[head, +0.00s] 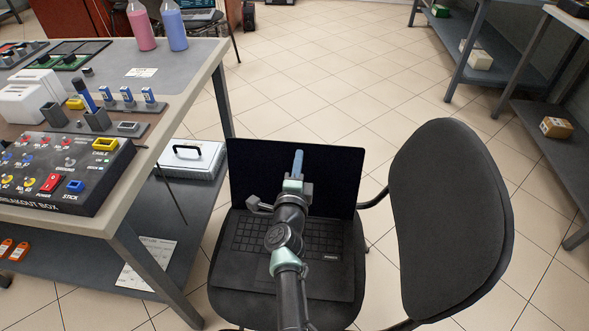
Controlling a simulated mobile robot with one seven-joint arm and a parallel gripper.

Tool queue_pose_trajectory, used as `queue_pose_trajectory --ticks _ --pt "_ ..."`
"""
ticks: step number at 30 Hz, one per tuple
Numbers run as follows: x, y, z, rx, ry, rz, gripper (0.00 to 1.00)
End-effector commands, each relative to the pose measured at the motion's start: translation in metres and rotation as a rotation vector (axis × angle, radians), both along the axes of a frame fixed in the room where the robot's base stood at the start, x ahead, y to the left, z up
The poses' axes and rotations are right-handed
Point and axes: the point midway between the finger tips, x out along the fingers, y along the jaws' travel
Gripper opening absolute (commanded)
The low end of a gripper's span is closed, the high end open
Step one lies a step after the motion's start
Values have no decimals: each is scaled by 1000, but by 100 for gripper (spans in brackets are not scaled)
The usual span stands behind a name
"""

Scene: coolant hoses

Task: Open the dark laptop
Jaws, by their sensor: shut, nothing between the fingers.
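The dark laptop (252,172) sits on the seat of a black chair. Its lid stands up, raised well clear of the base, with the black screen facing me. The keyboard (255,236) shows on the base, partly hidden behind my arm. My gripper (298,157) is in front of the upper middle of the screen, with its blue fingers together and nothing held. I cannot tell whether the fingertips touch the screen.
The chair's backrest (450,215) rises right of the laptop. A workbench (205,80) with a breakout box (70,165) and two bottles stands left. A silver case (190,160) lies on its lower shelf. Shelving (480,60) stands far right. Tiled floor (330,70) behind is clear.

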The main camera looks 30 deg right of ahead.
Motion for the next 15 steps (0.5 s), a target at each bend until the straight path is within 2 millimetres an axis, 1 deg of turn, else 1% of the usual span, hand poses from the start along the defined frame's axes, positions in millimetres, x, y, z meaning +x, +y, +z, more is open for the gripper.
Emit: queue_pose_trajectory --ticks 1,3,9,15 --pt "-8 8 9 0 4 4 0" --pt "-18 14 13 -1 4 4 0" --pt "-47 34 22 -1 5 5 0" --pt "-67 47 27 -1 3 4 0"
